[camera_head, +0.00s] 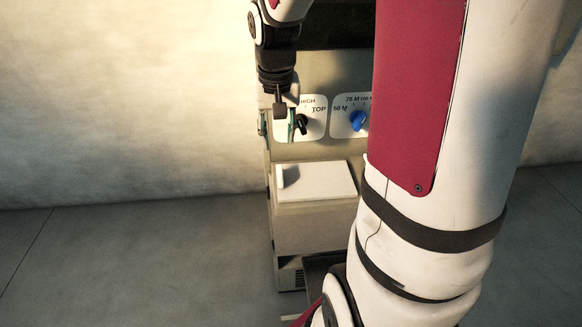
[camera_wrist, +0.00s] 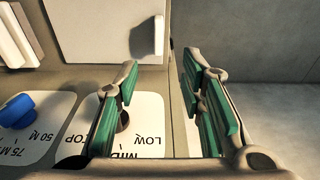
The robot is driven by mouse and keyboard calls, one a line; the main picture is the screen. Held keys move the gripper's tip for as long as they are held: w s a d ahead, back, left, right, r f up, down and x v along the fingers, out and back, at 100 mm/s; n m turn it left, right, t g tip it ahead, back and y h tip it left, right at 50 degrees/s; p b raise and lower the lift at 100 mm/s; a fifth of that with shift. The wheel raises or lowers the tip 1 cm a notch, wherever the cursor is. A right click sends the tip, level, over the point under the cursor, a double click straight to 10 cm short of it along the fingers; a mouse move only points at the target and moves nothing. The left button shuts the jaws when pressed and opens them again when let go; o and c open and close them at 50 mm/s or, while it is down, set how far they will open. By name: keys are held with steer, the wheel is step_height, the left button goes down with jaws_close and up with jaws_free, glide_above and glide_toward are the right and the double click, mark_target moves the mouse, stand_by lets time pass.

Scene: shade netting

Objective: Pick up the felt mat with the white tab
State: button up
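I can make out no felt mat with a white tab in either view. My gripper (camera_head: 278,122) hangs at the left edge of a beige machine (camera_head: 310,227), in front of its dial panel. In the wrist view my gripper (camera_wrist: 160,72) is open, with its two green-padded fingers apart and nothing held between them. The left finger is over the panel near a dark knob (camera_wrist: 122,121), partly covering it. The right finger is out past the machine's edge, with the grey floor behind it.
The panel has white dial plates and a blue knob (camera_head: 358,121). A white lid-like block (camera_head: 316,182) juts out below the panel. A pale wall (camera_head: 120,100) stands behind. The grey floor (camera_head: 130,260) left of the machine is clear. My arm hides the machine's right side.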

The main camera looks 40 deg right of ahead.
glide_above(280, 173)
step_height(280, 173, down, 8)
steer(key=shift+a+r, duration=0.1)
steer(key=shift+r, duration=0.05)
step_height(280, 173, down, 4)
steer(key=shift+f+p, duration=0.2)
steer(key=shift+p, duration=0.15)
steer(key=shift+f, duration=0.5)
jaws_close()
